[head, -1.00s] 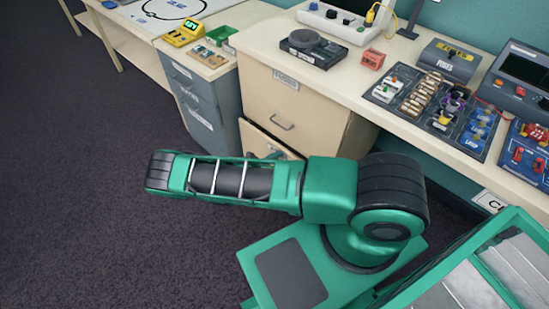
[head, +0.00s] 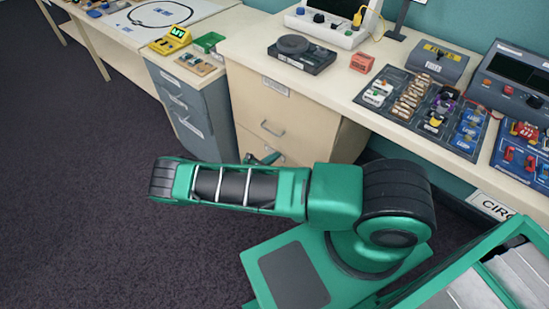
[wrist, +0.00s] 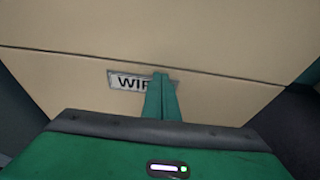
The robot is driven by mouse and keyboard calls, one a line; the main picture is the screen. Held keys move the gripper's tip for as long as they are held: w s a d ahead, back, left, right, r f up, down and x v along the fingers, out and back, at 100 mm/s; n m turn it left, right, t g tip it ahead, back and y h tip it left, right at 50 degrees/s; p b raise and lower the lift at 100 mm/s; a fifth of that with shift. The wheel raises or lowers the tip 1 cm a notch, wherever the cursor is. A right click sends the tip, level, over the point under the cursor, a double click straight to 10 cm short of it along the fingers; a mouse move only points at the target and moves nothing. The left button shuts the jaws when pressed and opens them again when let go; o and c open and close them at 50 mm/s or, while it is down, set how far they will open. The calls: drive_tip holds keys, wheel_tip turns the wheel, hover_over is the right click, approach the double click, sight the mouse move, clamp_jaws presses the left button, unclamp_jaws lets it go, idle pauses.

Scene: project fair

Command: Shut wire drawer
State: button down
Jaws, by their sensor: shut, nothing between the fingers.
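The wire drawer (wrist: 70,75) is the lower beige drawer of the cabinet under the bench. Its front fills the middle of the wrist view, with a label reading "WIR" (wrist: 128,81), the rest hidden behind my fingers. A thin seam runs above it, and its front looks about flush with the drawer above. In the head view the wire drawer (head: 246,143) is mostly hidden by my arm. My gripper (wrist: 162,76) is shut and empty, its fingertips at the drawer front by the label; I cannot tell whether they touch. It also shows in the head view (head: 270,158).
The upper beige drawer (head: 262,105) has a metal handle and looks shut. A grey drawer cabinet (head: 186,105) stands to its left. The bench top (head: 335,90) holds a turntable-like device (head: 302,54) and circuit boards. Dark carpet (head: 80,200) is clear at left.

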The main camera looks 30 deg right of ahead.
drive_tip(key=f+v, duration=0.1)
drive_tip(key=v, duration=1.2)
drive_tip(key=shift+s+a, duration=0.2)
drive_tip(key=shift+a, duration=0.35)
drive_tip(key=s+d+r+m+g+y, duration=0.25)
drive_tip(key=d+r+m, duration=0.3)
drive_tip(key=r, duration=0.55)
drive_tip(key=s+d+r+m+g+y, duration=0.2)
drive_tip(key=d+r+m+g, duration=0.3)
drive_tip(key=r, duration=0.6)
drive_tip(key=s+d+r+m+g+y, duration=0.2)
drive_tip(key=d+r+m+y, duration=0.15)
drive_tip(key=r+m, duration=0.55)
drive_tip(key=s+d+r+m+t+y, duration=0.1)
drive_tip(key=s+d+r+m+y, duration=0.35)
drive_tip(key=s+r, duration=0.85)
drive_tip(key=s+r+m+t, duration=0.2)
drive_tip(key=s+r+m, duration=0.3)
drive_tip(key=s, duration=0.7)
drive_tip(key=shift+r+y, duration=0.25)
drive_tip(key=shift+y, duration=0.1)
